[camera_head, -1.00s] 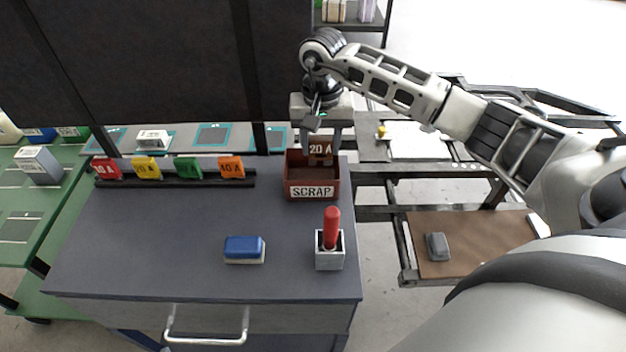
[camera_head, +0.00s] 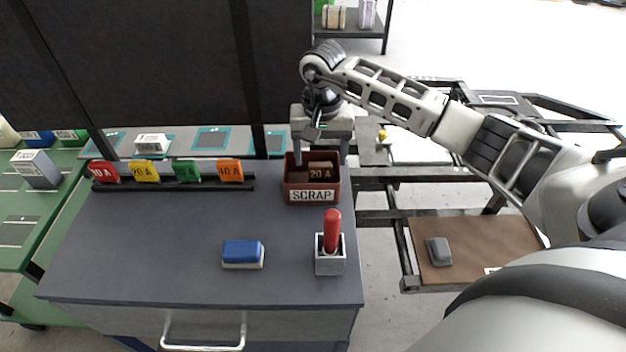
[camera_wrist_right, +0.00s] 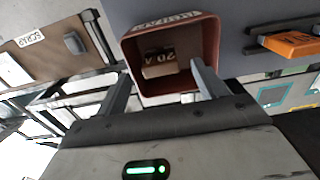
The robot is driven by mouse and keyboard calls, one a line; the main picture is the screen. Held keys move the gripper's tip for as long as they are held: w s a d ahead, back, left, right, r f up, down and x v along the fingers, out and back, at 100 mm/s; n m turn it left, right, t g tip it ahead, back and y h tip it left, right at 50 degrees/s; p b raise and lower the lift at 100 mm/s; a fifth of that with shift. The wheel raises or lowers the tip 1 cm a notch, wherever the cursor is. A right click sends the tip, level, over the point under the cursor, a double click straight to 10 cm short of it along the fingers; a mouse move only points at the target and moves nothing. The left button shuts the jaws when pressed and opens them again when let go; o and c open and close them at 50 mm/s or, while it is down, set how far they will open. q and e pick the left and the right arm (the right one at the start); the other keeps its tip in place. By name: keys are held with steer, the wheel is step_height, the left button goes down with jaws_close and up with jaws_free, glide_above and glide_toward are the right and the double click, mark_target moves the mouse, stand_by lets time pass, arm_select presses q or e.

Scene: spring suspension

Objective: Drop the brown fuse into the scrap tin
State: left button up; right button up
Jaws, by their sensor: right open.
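The brown fuse (camera_head: 320,170), marked 20 A, lies inside the red scrap tin (camera_head: 311,196) at the back right of the grey cabinet top. In the right wrist view the fuse (camera_wrist_right: 158,62) rests on the floor of the tin (camera_wrist_right: 180,27), apart from the fingers. My right gripper (camera_head: 322,154) is open and empty over the tin, its fingers spread on either side of the opening. It also shows in the right wrist view (camera_wrist_right: 160,85). My left gripper is not in view.
A black rail (camera_head: 175,184) holds red, yellow, green and orange fuses left of the tin. A blue-and-white block (camera_head: 243,254) and a grey holder with a red-handled tool (camera_head: 331,240) stand nearer the front. The cabinet top's left front is clear.

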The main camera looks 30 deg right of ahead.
step_height(320, 180, up, 16)
steer(key=shift+f, duration=0.25)
stand_by(0.5)
